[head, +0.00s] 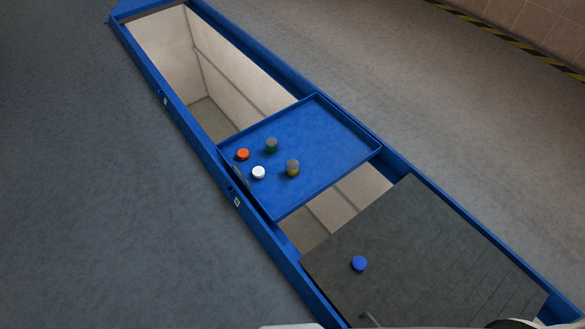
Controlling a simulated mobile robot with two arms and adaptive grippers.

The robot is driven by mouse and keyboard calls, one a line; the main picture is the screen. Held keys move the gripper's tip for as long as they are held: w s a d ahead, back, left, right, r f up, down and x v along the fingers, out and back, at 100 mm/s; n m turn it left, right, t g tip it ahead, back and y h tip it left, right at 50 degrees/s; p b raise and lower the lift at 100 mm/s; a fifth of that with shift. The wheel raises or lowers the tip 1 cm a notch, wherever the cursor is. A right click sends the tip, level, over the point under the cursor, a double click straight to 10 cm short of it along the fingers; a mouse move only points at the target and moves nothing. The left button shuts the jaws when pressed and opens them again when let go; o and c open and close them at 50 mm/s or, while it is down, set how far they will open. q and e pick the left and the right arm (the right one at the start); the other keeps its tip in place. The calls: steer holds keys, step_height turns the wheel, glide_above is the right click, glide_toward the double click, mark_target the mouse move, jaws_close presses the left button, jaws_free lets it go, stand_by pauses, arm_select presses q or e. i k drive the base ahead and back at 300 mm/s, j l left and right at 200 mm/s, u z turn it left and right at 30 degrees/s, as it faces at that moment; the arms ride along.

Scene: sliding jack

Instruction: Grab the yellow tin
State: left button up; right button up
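The yellow tin (292,168) is a small upright cylinder with a greyish top and a yellowish side. It stands on the blue tray (320,135), right of the other small items there. The tray lies across the long blue-framed pit. Neither of my grippers is in the head view; only pale and dark parts at the bottom edge show, which seem to be mine. Nothing touches the tin.
On the tray are also a green tin (271,145), a white item (259,172) and an orange item (243,154). A blue item (360,263) sits on the dark cover (430,260). The pit (185,60) is open on both sides of the tray. Grey floor (80,180) lies clear on the left.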

mark_target(292, 165)
steer(key=z, duration=1)
steer(key=i+j+z, duration=0.1)
steer(key=j+z, duration=1.3)
steer(key=k+j, duration=0.05)
steer(key=j, duration=0.05)
